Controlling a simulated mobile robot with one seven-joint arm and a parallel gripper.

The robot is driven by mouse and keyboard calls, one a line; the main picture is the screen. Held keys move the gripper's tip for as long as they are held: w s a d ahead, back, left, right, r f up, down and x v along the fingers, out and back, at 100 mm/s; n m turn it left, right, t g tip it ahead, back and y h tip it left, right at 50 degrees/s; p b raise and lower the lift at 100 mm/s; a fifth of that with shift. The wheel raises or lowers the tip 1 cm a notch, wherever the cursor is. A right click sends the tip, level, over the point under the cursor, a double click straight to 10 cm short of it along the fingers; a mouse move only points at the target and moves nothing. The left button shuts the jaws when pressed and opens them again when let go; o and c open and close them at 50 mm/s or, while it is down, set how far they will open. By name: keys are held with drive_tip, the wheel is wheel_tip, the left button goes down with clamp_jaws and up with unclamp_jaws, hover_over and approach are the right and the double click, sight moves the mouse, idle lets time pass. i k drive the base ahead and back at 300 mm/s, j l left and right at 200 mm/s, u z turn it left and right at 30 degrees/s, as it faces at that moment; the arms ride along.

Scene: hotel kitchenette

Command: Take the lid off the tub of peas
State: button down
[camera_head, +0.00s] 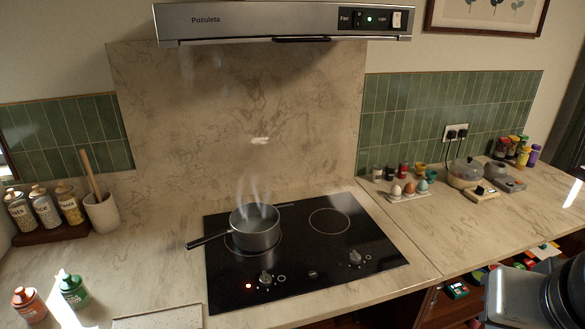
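I cannot clearly make out a tub labelled as peas. A small green tub with a green lid (72,290) stands upright on the counter at the lower left, and its label is too small to read. A red-orange tub with a lid (27,302) stands left of it. Both lids are on. Part of my arm shows at the lower right corner, but my gripper is not in view.
A steaming saucepan (254,228) sits on the black hob (310,278), its handle pointing left. Left are a utensil crock (101,213) and several jars (44,207). A pale board (158,319) lies at the front. Eggs and a lidded pot (466,174) stand right.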

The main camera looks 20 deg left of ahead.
sight(68, 282)
drive_tip(key=u, duration=2.55)
drive_tip(key=i+j+z, duration=0.1)
drive_tip(key=z, duration=0.45)
drive_tip(key=i+j+z, duration=0.2)
drive_tip(key=j+z, duration=0.2)
drive_tip(key=j, duration=0.25)
drive_tip(key=i+j+z, duration=0.2)
drive_tip(key=j, duration=0.15)
drive_tip(key=i+j, duration=0.1)
drive_tip(key=j, duration=0.4)
drive_tip(key=i+j+z, duration=0.1)
drive_tip(key=j, duration=0.4)
drive_tip(key=i+j, duration=0.1)
drive_tip(key=j, duration=0.4)
